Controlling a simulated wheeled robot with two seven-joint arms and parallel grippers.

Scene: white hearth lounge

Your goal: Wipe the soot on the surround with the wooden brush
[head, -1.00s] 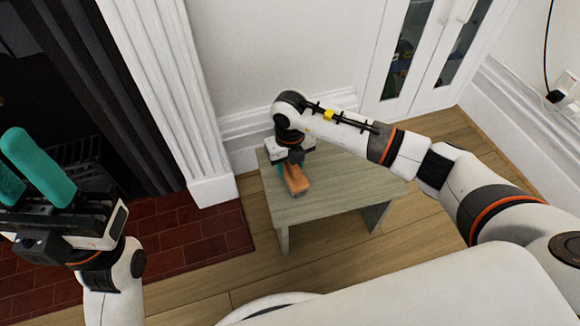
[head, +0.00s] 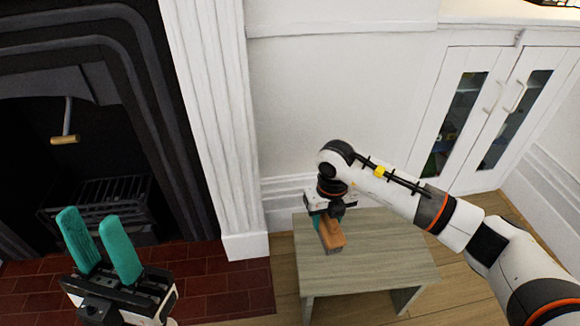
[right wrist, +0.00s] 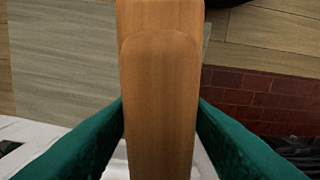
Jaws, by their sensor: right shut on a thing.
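The wooden brush (head: 331,236) is at the back left corner of a small grey-green side table. My right gripper (head: 318,226) is shut on it; in the right wrist view the brush (right wrist: 160,90) lies between both teal fingers. I cannot tell whether the brush touches the tabletop. My left gripper (head: 95,238) is open and empty, in front of the fireplace at lower left. The white fluted surround (head: 212,120) stands left of the table, beside the dark firebox. I cannot make out any soot on the visible surround.
The side table (head: 370,255) stands on the wood floor. A red tiled hearth (head: 220,285) and a black grate (head: 105,200) are at left. A white cabinet with glass doors (head: 490,110) is at back right. The wall between surround and cabinet is bare.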

